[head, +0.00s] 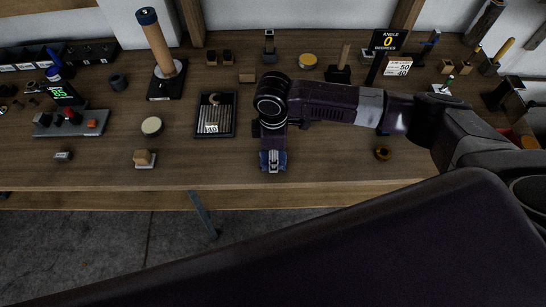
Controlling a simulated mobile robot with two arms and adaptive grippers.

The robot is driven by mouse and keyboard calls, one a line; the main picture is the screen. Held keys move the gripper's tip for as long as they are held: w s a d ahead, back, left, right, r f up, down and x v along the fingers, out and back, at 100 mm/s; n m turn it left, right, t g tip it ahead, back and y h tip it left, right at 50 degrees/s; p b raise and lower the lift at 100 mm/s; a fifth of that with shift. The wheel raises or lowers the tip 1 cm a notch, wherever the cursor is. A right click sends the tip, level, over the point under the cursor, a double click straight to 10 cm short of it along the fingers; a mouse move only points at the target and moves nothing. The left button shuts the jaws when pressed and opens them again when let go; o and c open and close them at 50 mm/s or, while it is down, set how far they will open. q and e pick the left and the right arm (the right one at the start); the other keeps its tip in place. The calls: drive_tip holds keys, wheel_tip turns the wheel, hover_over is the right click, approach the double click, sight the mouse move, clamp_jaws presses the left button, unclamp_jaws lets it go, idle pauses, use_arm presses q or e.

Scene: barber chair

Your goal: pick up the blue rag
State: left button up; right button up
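I cannot make out a blue rag for certain. Small blue patches show beside the fingers of my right gripper (272,161), and I cannot tell whether they are cloth or part of the gripper. My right arm reaches in from the right over the workbench (330,170), and its gripper points down close to the bench's front edge. Its fingertips are small and partly hidden by the wrist, so their opening is unclear. My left gripper is out of view.
A tall wooden cylinder with a blue top (160,45) stands at the back left. A dark framed tray (215,115) lies left of my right gripper.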

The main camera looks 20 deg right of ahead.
drive_tip(key=c, duration=0.5)
drive_tip(key=shift+o, duration=0.2)
wheel_tip(320, 180, up, 20)
drive_tip(key=b, duration=0.1)
drive_tip(key=shift+b, duration=0.4)
drive_tip(key=o, duration=0.4)
drive_tip(key=c, duration=0.3)
